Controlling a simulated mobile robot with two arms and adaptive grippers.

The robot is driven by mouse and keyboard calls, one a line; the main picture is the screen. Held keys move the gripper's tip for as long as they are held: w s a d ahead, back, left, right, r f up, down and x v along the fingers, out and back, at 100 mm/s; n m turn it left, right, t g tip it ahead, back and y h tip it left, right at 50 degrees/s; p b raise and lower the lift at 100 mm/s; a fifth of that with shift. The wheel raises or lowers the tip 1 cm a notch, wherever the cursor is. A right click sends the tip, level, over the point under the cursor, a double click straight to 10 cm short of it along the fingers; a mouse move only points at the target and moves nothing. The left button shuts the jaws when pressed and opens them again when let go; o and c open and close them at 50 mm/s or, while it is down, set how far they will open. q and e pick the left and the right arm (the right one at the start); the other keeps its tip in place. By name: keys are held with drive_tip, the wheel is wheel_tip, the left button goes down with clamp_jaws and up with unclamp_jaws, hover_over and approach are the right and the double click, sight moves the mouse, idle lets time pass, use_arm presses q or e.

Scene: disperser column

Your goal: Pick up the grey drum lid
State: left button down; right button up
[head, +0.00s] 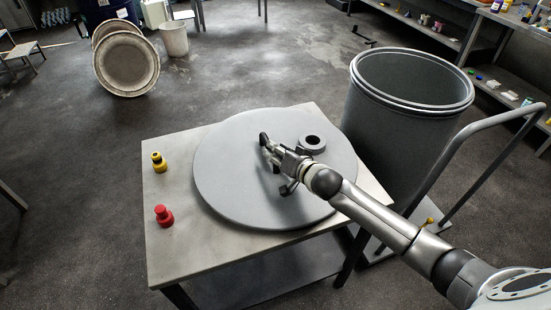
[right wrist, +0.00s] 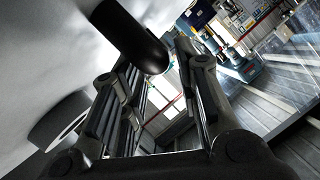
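The grey drum lid (head: 235,180) is a large flat disc lying on the table. A dark grey ring-shaped fitting (head: 312,142) sits on its top; it also shows in the right wrist view (right wrist: 60,120). My right gripper (head: 268,148) is above the middle of the lid, its arm coming from the lower right. My left gripper is out of view.
The table (head: 170,255) has a yellow-capped piece (head: 158,162) and a red one (head: 164,216) at its left. An open grey drum (head: 400,125) stands behind right, next to a cart with a grey handle (head: 490,125). Round pale lids (head: 127,65) lean at the back left.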

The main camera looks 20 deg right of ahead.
drive_tip(key=shift+x, duration=2.35)
clamp_jaws()
drive_tip(key=shift+w+r, duration=0.1)
drive_tip(key=shift+r, duration=0.1)
